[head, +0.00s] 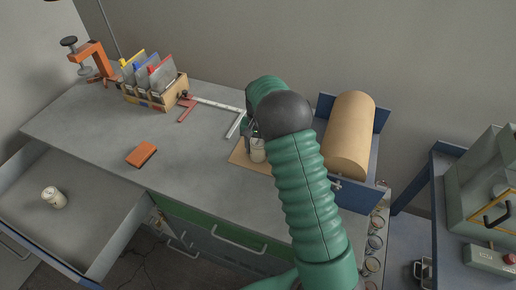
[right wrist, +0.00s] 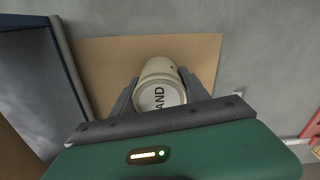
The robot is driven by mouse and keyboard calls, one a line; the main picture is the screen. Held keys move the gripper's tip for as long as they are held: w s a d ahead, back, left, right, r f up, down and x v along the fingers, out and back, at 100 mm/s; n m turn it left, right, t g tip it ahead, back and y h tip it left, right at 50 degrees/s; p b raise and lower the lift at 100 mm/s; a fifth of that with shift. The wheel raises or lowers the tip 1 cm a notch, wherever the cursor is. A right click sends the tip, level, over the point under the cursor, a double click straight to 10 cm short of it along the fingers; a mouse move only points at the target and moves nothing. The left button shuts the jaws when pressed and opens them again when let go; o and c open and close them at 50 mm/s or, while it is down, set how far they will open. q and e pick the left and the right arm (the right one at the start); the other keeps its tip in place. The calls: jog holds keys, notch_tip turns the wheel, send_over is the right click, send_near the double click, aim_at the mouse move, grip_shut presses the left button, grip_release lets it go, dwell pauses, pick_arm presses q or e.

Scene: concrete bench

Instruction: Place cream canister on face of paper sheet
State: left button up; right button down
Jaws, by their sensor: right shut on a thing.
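The cream canister (head: 257,156) is between the fingers of my right gripper (head: 253,136), over the brown paper sheet (head: 239,157). In the right wrist view the canister (right wrist: 158,68) shows its lid with the letters "AND", and the two grey fingers of my right gripper (right wrist: 157,97) close on its sides. The paper sheet (right wrist: 205,48) spreads behind and to both sides of it. I cannot tell whether the canister's base touches the sheet. My green right arm hides part of the sheet in the head view. My left gripper is not in view.
Another pale canister (head: 53,199) stands in the open drawer (head: 95,215) at left. A paper roll (head: 350,135) on a blue holder is right of the sheet.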

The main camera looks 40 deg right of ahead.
jog(key=c, duration=0.6)
grip_release()
jog(key=shift+o, duration=0.2)
notch_tip(320, 180, up, 12)
jog(key=shift+a+p, duration=0.1)
jog(key=shift+p, duration=0.5)
jog(key=s+a+f+n+t, duration=0.1)
jog(key=s+a+f+n, duration=0.2)
jog(key=s+a+n, duration=0.2)
jog(key=s+a+f+n+t, duration=0.1)
jog(key=s+a+f+n, duration=0.3)
jog(key=s+a, duration=0.7)
jog(key=a+n, duration=0.1)
jog(key=a, duration=0.5)
jog(key=shift+s+a+t, duration=0.2)
jog(key=shift+s+t, duration=0.1)
jog(key=shift+s, duration=0.05)
